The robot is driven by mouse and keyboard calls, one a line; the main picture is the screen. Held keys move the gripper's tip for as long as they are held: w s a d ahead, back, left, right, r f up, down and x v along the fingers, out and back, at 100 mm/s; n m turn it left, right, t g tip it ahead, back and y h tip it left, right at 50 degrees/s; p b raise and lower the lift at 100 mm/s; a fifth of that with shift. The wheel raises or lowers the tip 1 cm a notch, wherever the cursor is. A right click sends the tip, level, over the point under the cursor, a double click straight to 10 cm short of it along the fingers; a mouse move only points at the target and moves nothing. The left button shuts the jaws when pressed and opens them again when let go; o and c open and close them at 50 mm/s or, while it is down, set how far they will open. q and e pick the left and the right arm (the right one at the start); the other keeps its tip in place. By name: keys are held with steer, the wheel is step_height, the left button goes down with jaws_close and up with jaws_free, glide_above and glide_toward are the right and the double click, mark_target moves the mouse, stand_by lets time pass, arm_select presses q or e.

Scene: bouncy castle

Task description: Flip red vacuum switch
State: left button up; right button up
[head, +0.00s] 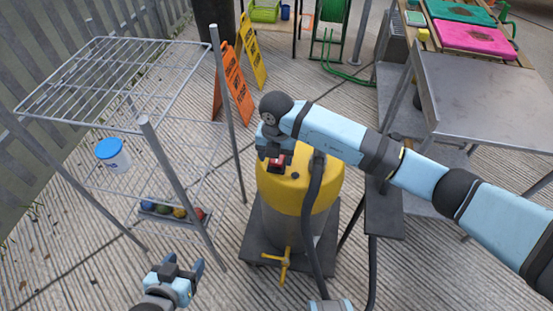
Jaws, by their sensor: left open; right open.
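The vacuum (325,190) has a yellow top on a grey drum and stands on a dark wheeled base. The red switch (277,163) shows on its top, partly hidden by my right gripper. My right gripper (270,156) is open and points down just at the switch; I cannot tell whether it touches. My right arm reaches across from the right and covers part of the vacuum's top. My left gripper (185,268) is open and empty, low in front of the wire rack, apart from the vacuum.
A black hose (308,210) runs down the vacuum's front. Orange (235,85) and yellow (251,50) signs stand behind it. A metal table (490,95) is at the right.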

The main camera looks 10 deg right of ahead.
steer(key=shift+f, duration=0.8)
steer(key=c, duration=0.9)
steer(key=shift+s+f+t, duration=0.1)
steer(key=shift+t, duration=0.6)
steer(key=o, duration=0.9)
step_height(320, 180, up, 14)
steer(key=s+p, duration=0.1)
steer(key=shift+s+a, duration=0.3)
steer(key=shift+s, duration=0.05)
